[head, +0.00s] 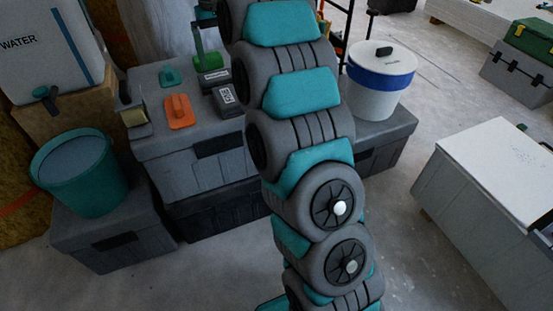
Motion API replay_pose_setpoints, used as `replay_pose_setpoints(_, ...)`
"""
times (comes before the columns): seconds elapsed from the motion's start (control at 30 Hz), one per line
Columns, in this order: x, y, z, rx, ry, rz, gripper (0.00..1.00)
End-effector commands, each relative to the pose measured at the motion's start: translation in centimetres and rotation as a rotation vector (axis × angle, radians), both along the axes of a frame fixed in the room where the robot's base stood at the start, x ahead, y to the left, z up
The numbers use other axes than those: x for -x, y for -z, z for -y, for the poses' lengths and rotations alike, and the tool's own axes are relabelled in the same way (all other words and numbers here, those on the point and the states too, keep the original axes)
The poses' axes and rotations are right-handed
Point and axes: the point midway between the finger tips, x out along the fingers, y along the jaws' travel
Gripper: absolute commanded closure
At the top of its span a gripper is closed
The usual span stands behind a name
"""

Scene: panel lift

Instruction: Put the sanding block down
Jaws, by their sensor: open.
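An orange block with a raised grip (179,112) lies flat on the lid of a grey toolbox (185,165). A smaller teal piece with a raised part (169,78) lies behind it on the same lid. I cannot tell for sure which of them is the sanding block. Neither is touched by any part of my arm that I can see. My arm runs up through the middle of the head view and leaves at the top edge. My gripper is not in view.
On the same lid are a green-handled tool (205,57), a dark labelled device (226,97) and a tape-like roll (134,117). A teal bucket (82,172) stands left, a white lidded bucket (379,80) right. A white-topped box (500,180) stands at right; floor is clear between.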

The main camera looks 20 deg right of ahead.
Motion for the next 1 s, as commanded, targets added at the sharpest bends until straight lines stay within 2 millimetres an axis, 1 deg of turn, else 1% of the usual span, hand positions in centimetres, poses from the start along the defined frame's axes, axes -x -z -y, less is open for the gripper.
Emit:
replay_pose_setpoints(0.07,0.3,-0.1,0.0,0.000,-0.001,0.000,0.00)
replay_pose_setpoints(0.17,1.4,-0.2,-0.1,-0.001,-0.006,-0.005,0.00)
replay_pose_setpoints(0.27,3.6,-0.3,-0.2,-0.002,-0.013,-0.015,0.00)
replay_pose_setpoints(0.37,6.5,-0.1,-0.3,-0.003,-0.021,-0.028,0.00)
replay_pose_setpoints(0.57,13.2,1.0,-0.5,-0.005,-0.034,-0.052,0.00)
replay_pose_setpoints(0.6,14.7,1.3,-0.5,-0.005,-0.036,-0.060,0.00)
replay_pose_setpoints(0.67,16.9,2.0,-0.5,-0.005,-0.038,-0.069,0.00)
replay_pose_setpoints(0.7,18.3,2.3,-0.5,-0.004,-0.038,-0.070,0.00)
replay_pose_setpoints(0.77,20.7,3.1,-0.5,-0.003,-0.039,-0.081,0.00)
replay_pose_setpoints(0.8,22.3,3.7,-0.5,-0.002,-0.038,-0.089,0.00)
replay_pose_setpoints(0.87,24.6,4.5,-0.4,-0.001,-0.037,-0.093,0.00)
replay_pose_setpoints(0.9,26.2,5.2,-0.4,-0.001,-0.035,-0.101,0.00)
replay_pose_setpoints(1.0,30.2,6.9,-0.3,0.000,-0.030,-0.113,0.00)
